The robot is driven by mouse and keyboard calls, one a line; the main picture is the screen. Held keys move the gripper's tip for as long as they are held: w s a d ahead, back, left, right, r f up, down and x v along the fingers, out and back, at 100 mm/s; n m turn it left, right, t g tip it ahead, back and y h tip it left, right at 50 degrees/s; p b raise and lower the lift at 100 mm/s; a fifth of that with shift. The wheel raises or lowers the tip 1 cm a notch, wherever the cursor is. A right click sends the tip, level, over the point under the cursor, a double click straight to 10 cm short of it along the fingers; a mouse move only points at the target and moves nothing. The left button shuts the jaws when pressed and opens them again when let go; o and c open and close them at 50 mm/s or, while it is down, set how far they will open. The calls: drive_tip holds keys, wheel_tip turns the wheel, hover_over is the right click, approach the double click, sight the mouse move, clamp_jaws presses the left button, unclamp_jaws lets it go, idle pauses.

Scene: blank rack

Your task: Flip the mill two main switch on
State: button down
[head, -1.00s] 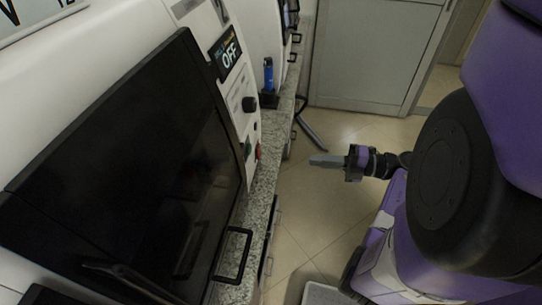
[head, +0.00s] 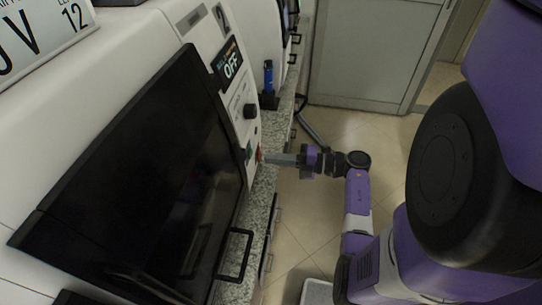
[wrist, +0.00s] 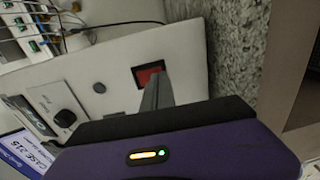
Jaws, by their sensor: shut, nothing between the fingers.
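The mill with a "2" on its white housing (head: 185,22) stands at the left in the head view, its small display (head: 227,62) reading OFF. Its side panel carries a red switch (head: 259,155) low down, near the counter. In the wrist view the red switch (wrist: 148,74) sits in a dark square frame. My gripper (head: 269,158) is shut and empty, pointing left at the switch. In the wrist view its fingertips (wrist: 154,82) cover the lower right part of the switch. I cannot tell whether they touch it.
A large dark door (head: 130,170) with a black handle (head: 236,254) fills the left. A blue bottle (head: 268,76) stands behind on the granite counter (head: 262,200).

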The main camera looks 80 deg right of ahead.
drive_tip(key=shift+w, duration=0.5)
drive_tip(key=shift+w+a+f+b, duration=0.1)
drive_tip(key=shift+w+f+b, duration=0.2)
drive_tip(key=shift+b, duration=0.4)
drive_tip(key=shift+s+r+p, duration=0.1)
drive_tip(key=shift+r+p, duration=0.1)
drive_tip(key=shift+p, duration=0.1)
